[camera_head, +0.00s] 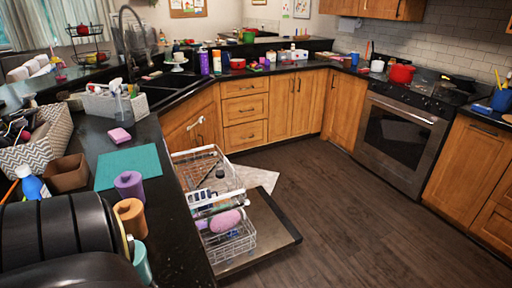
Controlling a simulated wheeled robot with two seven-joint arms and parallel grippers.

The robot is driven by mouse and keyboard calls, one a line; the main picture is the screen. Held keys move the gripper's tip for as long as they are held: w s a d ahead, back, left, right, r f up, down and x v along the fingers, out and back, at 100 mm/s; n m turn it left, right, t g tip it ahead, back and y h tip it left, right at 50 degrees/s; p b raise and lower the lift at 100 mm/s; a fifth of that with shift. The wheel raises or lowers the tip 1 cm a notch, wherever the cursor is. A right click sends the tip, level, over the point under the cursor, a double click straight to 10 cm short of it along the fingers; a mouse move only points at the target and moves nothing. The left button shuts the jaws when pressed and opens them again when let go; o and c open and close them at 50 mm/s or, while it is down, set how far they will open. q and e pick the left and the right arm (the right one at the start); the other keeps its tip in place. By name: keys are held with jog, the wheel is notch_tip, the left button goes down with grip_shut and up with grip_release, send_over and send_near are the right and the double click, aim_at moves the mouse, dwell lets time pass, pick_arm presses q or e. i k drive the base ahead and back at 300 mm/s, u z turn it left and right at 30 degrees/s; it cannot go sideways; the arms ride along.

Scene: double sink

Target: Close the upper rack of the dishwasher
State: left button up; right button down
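The dishwasher is open, set into the left counter. Its door (279,238) is folded down over the floor. A white wire rack (222,155), which appears to be the upper one, is pulled out past the counter edge. A second white wire rack (246,245), lower in the picture, is also out above the door and holds a pink item (225,221). The counter hides the inner ends of the racks, and I cannot clearly separate where they overlap. Neither gripper is in view.
A pale mat (258,179) lies behind the door. The wooden floor (370,225) to the right is clear.

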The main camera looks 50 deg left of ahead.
aim_at(246, 203)
jog(key=i, duration=2.4)
jog(key=u, duration=3)
jog(key=k, duration=0.6)
jog(key=z, duration=0.35)
jog(key=i, duration=0.95)
jog(key=u, duration=0.55)
jog(key=i, duration=0.6)
jog(key=u, duration=0.5)
